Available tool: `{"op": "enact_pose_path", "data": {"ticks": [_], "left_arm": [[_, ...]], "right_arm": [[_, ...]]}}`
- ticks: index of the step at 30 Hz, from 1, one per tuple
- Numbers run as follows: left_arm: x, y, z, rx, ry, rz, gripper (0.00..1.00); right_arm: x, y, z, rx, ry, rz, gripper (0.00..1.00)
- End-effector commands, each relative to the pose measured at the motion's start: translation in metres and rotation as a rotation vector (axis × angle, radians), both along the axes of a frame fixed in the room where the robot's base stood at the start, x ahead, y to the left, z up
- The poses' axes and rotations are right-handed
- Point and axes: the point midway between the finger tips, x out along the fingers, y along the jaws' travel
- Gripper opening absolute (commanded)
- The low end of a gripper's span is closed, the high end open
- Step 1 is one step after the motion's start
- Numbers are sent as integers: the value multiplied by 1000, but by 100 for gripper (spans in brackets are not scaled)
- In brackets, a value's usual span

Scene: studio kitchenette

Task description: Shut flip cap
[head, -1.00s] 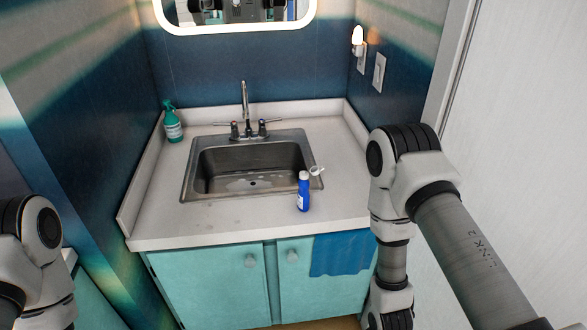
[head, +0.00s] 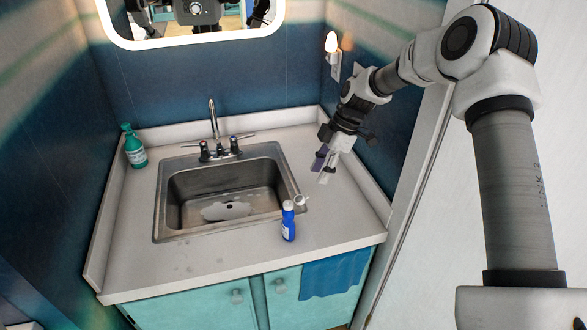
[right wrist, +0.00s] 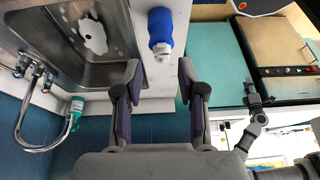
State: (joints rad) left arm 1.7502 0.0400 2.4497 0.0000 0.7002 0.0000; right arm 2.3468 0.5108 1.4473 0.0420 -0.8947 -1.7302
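A blue bottle (head: 289,224) stands upright on the counter at the sink's front right corner. Its white flip cap (head: 301,200) stands open, out to the right of the bottle's top. My right gripper (head: 323,169) is open and empty above the counter, behind and to the right of the bottle. In the right wrist view, the blue bottle (right wrist: 161,28) shows beyond the gap between the open fingers (right wrist: 159,76), apart from both. The left gripper is out of the head view. A small dark gripper, seemingly my left one (right wrist: 257,97), shows in the right wrist view, too small to read.
The sink (head: 225,200) lies left of the bottle, with a faucet (head: 213,125) behind it. A blue towel (head: 335,275) hangs at the front. The wall is close on the right.

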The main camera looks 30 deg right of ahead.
Motion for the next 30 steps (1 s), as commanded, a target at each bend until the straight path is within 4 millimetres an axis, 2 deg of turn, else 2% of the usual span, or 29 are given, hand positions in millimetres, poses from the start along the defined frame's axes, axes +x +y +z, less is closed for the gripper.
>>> {"op": "enact_pose_path", "data": {"ticks": [2,5,15,24,26,27,28,30], "left_arm": [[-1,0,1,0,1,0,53],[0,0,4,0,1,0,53],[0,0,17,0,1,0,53],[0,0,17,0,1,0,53],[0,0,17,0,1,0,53],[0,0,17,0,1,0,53],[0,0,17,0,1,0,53],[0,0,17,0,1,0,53]], "right_arm": [[2,-2,5,5,-12,1,40],[2,2,-4,4,-9,2,40],[7,25,-60,2,-7,0,40],[8,27,-67,4,-11,0,40],[8,27,-67,4,-11,-1,18],[8,27,-67,4,-11,-1,4],[8,27,-67,4,-11,-1,0],[8,27,-67,4,-11,-1,0]]}}
